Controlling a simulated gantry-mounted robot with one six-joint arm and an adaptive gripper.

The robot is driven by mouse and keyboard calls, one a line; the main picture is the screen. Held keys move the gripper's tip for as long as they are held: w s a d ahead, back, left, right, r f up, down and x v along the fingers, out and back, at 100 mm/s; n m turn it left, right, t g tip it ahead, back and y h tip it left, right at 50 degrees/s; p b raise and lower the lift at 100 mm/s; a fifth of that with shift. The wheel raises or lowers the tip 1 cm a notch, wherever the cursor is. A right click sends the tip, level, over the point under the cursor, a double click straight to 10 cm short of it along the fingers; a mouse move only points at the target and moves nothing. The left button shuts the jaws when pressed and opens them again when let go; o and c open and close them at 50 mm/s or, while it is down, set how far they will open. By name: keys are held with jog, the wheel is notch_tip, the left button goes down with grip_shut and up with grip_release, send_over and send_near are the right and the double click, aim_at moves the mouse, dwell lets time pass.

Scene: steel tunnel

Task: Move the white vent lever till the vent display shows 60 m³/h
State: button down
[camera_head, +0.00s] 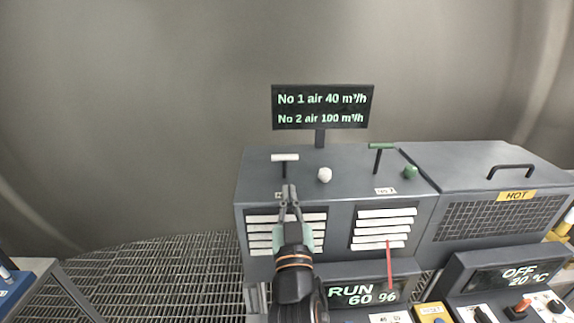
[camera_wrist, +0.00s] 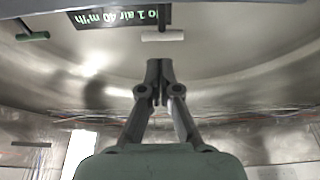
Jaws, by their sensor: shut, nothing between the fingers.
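The white vent lever (camera_head: 285,158) is a white T-bar on a dark stem on top of the grey cabinet, at the left. In the wrist view its white bar (camera_wrist: 162,36) is just beyond my fingertips. The vent display (camera_head: 323,107) reads "No 1 air 40 m³/h" and "No 2 air 100 m³/h"; part of it shows in the wrist view (camera_wrist: 130,15). My gripper (camera_head: 289,188) is shut and empty, in front of the white lever in the head view, apart from the bar in the wrist view.
A green T-lever (camera_head: 381,146) stands to the right. A white knob (camera_head: 324,175) and a green knob (camera_head: 410,171) sit on the cabinet top. Slatted vents (camera_head: 384,228) and a panel reading RUN 60 % (camera_head: 362,294) are below. A hot box (camera_head: 490,210) with a handle adjoins at right.

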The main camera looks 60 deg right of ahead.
aim_at(287, 159)
jog(key=p+x, duration=0.1)
jog(key=x, duration=0.7)
jog(key=shift+p, duration=0.3)
